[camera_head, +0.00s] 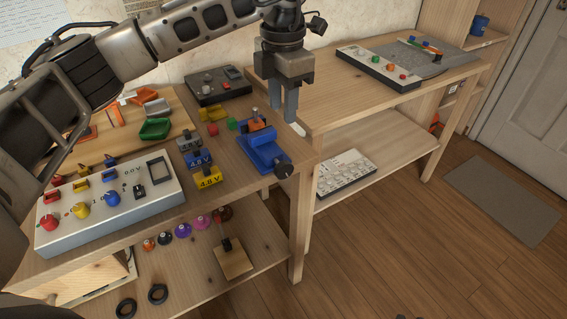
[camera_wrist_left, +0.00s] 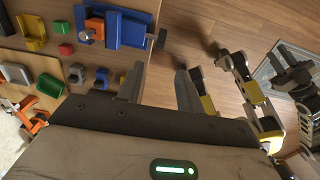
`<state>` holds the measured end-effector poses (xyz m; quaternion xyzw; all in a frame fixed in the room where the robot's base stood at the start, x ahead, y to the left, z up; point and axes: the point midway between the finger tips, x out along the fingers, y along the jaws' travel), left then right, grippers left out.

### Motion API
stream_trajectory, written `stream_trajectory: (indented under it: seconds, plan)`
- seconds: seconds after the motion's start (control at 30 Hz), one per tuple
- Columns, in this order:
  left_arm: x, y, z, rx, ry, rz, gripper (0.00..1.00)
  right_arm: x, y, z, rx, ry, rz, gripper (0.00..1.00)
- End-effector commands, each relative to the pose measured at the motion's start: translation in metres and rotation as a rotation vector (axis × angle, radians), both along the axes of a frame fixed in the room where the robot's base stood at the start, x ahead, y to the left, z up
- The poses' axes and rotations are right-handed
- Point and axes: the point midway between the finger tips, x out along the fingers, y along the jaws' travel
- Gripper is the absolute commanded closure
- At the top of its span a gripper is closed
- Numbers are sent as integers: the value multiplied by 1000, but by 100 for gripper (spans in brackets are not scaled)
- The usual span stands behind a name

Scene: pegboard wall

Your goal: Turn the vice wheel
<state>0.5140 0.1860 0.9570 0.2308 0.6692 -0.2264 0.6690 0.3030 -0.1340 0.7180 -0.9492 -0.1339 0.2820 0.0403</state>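The blue vice (camera_head: 262,152) stands at the right front corner of the workbench. Its dark wheel (camera_head: 283,171) is on the end that faces the bench edge. The vice (camera_wrist_left: 130,30) and its wheel (camera_wrist_left: 160,39) also show in the left wrist view. An orange and grey piece (camera_head: 257,125) sits at the vice's far end. My left gripper (camera_head: 283,113) hangs above and beyond the vice with its fingers pointing down. Its two fingers are apart and empty, and do not appear to touch the vice or wheel.
A control box (camera_head: 110,205) and blue and yellow blocks (camera_head: 204,178) stand left of the vice. A second table (camera_head: 325,100) with a panel is at the right. The floor (camera_head: 400,240) in front of the vice is open.

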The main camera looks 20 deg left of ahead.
Motion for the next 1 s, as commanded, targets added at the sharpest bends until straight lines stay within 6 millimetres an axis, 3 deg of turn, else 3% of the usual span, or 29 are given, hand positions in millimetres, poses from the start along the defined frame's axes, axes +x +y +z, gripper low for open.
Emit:
stream_trajectory:
  seconds: [0.6, 0.8, 1.0]
  plan:
    - [-1, -2, -123, -5, 5, -4, 64, 4, 0, 4, 1, -10, -2, 76]
    - [-1, -2, -147, -6, 4, -4, 64, 4, 0, 4, 1, -11, -2, 76]
    - [-1, -2, -153, -6, 1, -4, 64, 4, 0, 4, 1, -10, -2, 76]
